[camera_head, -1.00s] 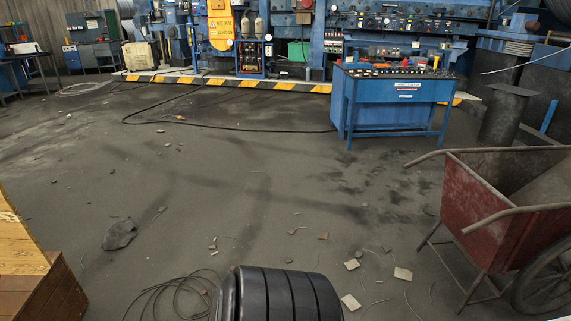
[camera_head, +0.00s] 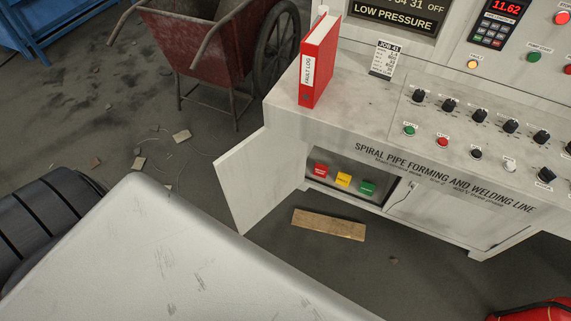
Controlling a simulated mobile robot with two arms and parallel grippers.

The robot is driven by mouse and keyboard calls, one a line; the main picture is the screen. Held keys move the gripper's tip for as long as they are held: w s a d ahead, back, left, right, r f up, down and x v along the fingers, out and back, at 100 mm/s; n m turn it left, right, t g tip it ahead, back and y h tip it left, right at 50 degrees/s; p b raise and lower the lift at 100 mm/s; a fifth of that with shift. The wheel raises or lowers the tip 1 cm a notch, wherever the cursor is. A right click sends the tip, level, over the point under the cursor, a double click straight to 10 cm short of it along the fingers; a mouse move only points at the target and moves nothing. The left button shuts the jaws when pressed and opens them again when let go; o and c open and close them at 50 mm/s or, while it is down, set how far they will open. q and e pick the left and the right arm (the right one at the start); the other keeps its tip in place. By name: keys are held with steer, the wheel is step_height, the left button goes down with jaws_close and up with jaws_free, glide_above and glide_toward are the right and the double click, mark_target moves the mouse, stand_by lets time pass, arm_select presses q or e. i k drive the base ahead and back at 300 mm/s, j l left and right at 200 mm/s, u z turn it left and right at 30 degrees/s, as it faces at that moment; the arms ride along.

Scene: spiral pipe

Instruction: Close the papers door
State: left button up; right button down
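The papers door (camera_head: 247,178) is a white panel at the left front of the control console. It stands open, swung outward to the left. The open compartment (camera_head: 333,170) behind it holds a red, a yellow and a green item (camera_head: 367,188) in a row. A second console door (camera_head: 440,212), to the right of the opening, looks closed. Neither of my grippers is in view.
The console top (camera_head: 365,105) carries a red "FAULT LOG" binder (camera_head: 319,62). A wooden board (camera_head: 329,224) lies on the floor below the compartment. A large white surface (camera_head: 170,260) fills the lower left. A red cart (camera_head: 212,38) stands behind, left of the console.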

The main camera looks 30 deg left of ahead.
mark_target(255, 176)
steer(key=j+z, duration=0.9)
steer(key=k+j, duration=0.1)
steer(key=j, duration=0.3)
steer(key=k+j+z, duration=0.1)
steer(key=j, duration=0.25)
steer(key=k+j, duration=0.1)
steer(key=j, duration=0.3)
steer(key=k+j+z, duration=0.15)
steer(key=j, duration=0.6)
steer(key=k+j+z, duration=0.1)
steer(key=j, duration=0.25)
steer(key=k+j, duration=0.2)
steer(key=j, duration=0.2)
steer(key=z, duration=0.05)
